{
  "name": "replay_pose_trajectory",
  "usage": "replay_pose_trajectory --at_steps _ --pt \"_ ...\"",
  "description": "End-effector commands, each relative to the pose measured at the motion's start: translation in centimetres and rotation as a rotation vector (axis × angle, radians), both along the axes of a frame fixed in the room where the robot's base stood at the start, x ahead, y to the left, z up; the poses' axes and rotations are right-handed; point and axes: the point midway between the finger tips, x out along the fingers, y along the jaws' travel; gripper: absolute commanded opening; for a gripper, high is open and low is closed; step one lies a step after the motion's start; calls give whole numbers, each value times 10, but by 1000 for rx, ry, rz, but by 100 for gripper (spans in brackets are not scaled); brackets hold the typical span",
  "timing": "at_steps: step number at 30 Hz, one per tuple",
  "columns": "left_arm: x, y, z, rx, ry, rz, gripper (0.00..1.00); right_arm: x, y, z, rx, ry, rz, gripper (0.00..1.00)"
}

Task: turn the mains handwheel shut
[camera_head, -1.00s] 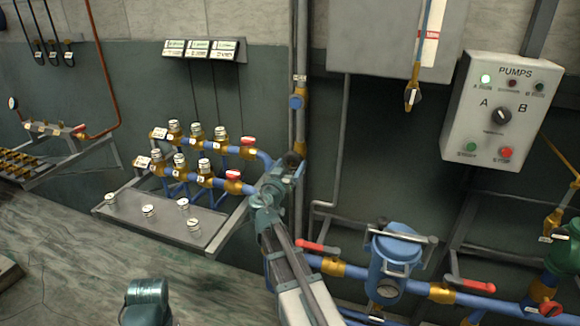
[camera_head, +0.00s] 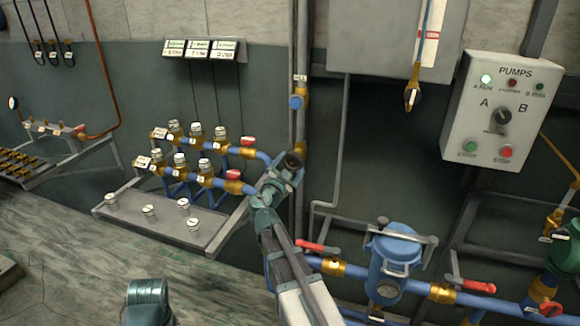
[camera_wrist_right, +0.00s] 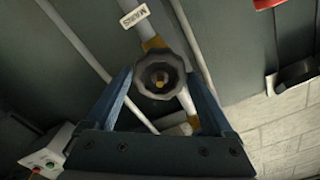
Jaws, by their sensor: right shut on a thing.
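My right gripper (camera_wrist_right: 160,90) is shut on the handwheel, one blue-grey finger on each side of the rim. In the head view the right gripper (camera_head: 284,172) reaches up to the dark handwheel (camera_head: 294,159) at the vertical pipe, partly hiding the pipe behind it.
A manifold with blue pipes and red-handled valves (camera_head: 232,174) stands close left of my right gripper. A blue strainer (camera_head: 391,258) with red levers lies to the lower right. The pumps panel (camera_head: 502,110) hangs at the right. A grey shelf (camera_head: 165,232) is at the left.

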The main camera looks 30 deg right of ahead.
Motion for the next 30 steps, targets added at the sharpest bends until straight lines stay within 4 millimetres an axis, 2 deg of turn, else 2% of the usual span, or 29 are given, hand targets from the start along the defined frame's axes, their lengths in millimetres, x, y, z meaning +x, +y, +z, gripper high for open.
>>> replay_pose_trajectory --at_steps 4,14,24,30 --pt "0 0 0 0 0 0 0 -1 2 -1 64 -72 3 20" --pt "0 0 0 0 0 0 0 -1 2 -1 79 -89 3 20" --pt "0 0 0 0 0 0 0 -1 2 0 307 -356 1 20" --pt "0 0 0 0 0 0 0 -1 2 0 340 -395 1 20"
